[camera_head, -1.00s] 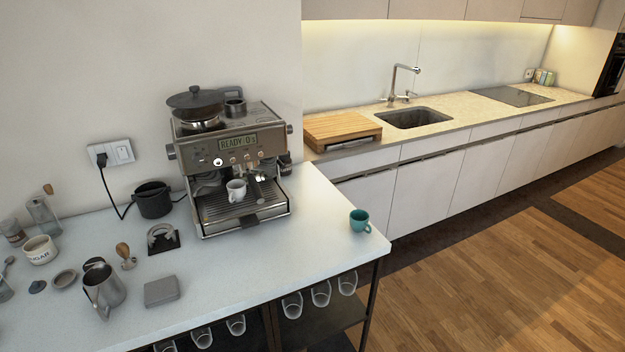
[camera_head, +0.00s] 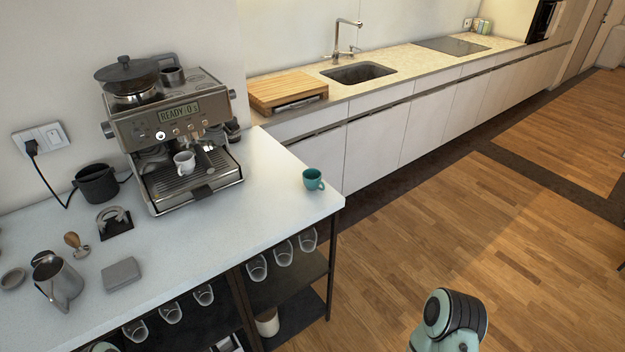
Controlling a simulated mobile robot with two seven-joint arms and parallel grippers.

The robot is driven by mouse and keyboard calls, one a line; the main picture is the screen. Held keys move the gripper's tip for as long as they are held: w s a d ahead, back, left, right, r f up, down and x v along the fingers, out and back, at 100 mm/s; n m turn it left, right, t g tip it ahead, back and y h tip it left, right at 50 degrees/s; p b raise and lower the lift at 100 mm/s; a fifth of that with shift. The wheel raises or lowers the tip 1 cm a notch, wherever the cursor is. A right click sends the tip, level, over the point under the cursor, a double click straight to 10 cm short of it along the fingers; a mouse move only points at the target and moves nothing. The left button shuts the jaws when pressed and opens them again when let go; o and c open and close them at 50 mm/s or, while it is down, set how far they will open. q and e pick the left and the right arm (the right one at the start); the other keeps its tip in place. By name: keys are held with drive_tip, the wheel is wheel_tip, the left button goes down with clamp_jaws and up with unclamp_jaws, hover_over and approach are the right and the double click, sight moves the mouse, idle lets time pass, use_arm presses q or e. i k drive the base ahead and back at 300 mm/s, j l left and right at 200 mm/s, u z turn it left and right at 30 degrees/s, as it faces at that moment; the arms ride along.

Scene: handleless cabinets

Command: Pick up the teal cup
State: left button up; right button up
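The teal cup (camera_head: 313,180) stands upright on the white counter (camera_head: 262,215), near its right front corner. Its handle points to the right and toward me. Nothing touches it. Part of one of my arms shows at the bottom, right of centre, over the floor and well apart from the cup. Neither gripper's fingers are in view.
An espresso machine (camera_head: 175,125) with a white cup (camera_head: 184,162) on its drip tray stands left of the teal cup. A steel pitcher (camera_head: 57,280), a tamper (camera_head: 76,244) and a grey box (camera_head: 121,273) are further left. Glasses (camera_head: 283,253) sit on the shelf below. Wooden floor lies open to the right.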

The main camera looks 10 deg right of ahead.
sight(311, 177)
drive_tip(key=i+l, duration=0.2)
drive_tip(key=l, duration=0.15)
drive_tip(key=i+l, duration=0.2)
drive_tip(key=l, duration=0.2)
drive_tip(key=i+l+u, duration=0.15)
drive_tip(key=l, duration=0.15)
drive_tip(key=i+l+u, duration=0.15)
drive_tip(key=l, duration=0.15)
drive_tip(key=i+l+u, duration=0.15)
drive_tip(key=l, duration=0.2)
